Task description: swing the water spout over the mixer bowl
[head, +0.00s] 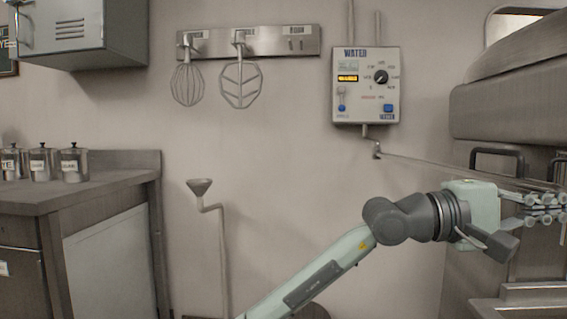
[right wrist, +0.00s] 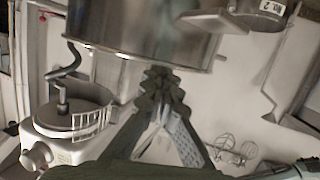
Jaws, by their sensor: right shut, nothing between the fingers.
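The water spout (head: 455,167) is a thin pipe. It runs from under the water panel (head: 366,90) on the wall rightward and slightly down across the head view. My right gripper (head: 545,207) is at the right edge, beside the spout's outer stretch; contact cannot be told. Its fingers (right wrist: 160,75) are shut and empty in the right wrist view. That view looks upside down. A large steel bowl (right wrist: 140,30), apparently the mixer bowl, lies beyond the fingertips. My left gripper is out of view.
Whisks (head: 240,85) hang from a wall rack, left of the panel. A funnel pipe (head: 203,190) stands below them. A counter (head: 90,190) with canisters is at left. A large metal unit (head: 500,110) with handles fills the right. A vessel labelled No.2 (right wrist: 270,10) shows in the wrist view.

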